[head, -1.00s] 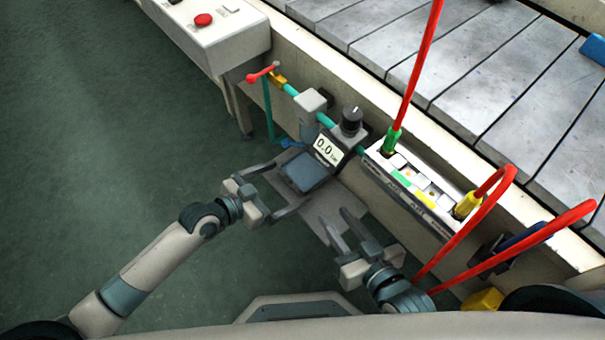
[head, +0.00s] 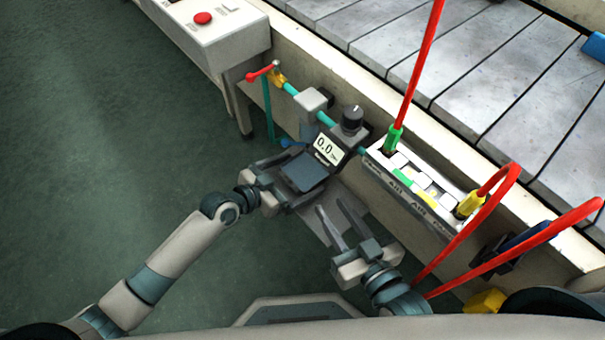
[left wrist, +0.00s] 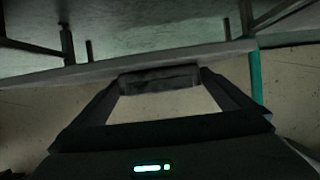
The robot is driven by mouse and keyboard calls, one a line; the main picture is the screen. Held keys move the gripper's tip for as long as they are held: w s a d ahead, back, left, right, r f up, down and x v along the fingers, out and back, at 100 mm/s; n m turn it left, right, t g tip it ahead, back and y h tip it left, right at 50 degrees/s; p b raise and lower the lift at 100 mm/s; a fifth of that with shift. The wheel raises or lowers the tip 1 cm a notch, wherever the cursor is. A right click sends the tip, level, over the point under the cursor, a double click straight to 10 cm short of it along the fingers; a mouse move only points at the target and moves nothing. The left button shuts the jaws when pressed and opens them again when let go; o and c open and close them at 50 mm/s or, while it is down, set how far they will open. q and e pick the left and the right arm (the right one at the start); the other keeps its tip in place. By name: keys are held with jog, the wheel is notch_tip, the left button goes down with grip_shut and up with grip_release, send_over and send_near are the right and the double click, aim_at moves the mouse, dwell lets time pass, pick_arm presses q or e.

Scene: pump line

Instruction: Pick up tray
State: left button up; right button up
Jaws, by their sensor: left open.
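The tray (head: 303,174) appears as a small dark blue-grey square plate just below the pump's display reading 0.0 (head: 327,150). My left gripper (head: 306,169) is open in the head view, one finger on either side of the tray. In the left wrist view, the left gripper's fingers (left wrist: 164,84) reach up on both sides of a dark block, probably the tray's edge; contact is not clear. My right gripper (head: 331,204) is open and empty, below and to the right of the tray.
A black knob (head: 352,118) stands beside the display. A white box with coloured connectors (head: 415,185) and red hoses (head: 478,218) lies to the right. A conveyor (head: 440,70) runs behind. A control box with a red button (head: 203,18) is upper left. The green floor at left is clear.

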aim_at(297, 180)
dwell(0.3)
pick_arm(q)
jog(key=c, duration=1.2)
jog(key=shift+r, duration=0.15)
jog(key=shift+r, duration=0.35)
notch_tip(297, 180, up, 4)
jog(key=shift+f+p, duration=0.15)
jog(key=shift+p, duration=0.7)
jog(key=s+a+r+p, duration=0.1)
jog(key=s+r+p, duration=0.2)
jog(key=s+r, duration=0.3)
jog(key=shift+s+a+r, duration=0.2)
jog(key=shift+s+a, duration=0.05)
jog(key=shift+s, duration=2.55)
pick_arm(e)
jog(key=s+d+f+g+h, duration=0.2)
jog(key=s+d+f+g, duration=0.3)
jog(key=f, duration=0.4)
jog(key=shift+s+d+f+g+h, duration=0.25)
jog(key=shift+s+g, duration=0.55)
jog(key=shift+g, duration=0.5)
jog(key=shift+r, duration=0.1)
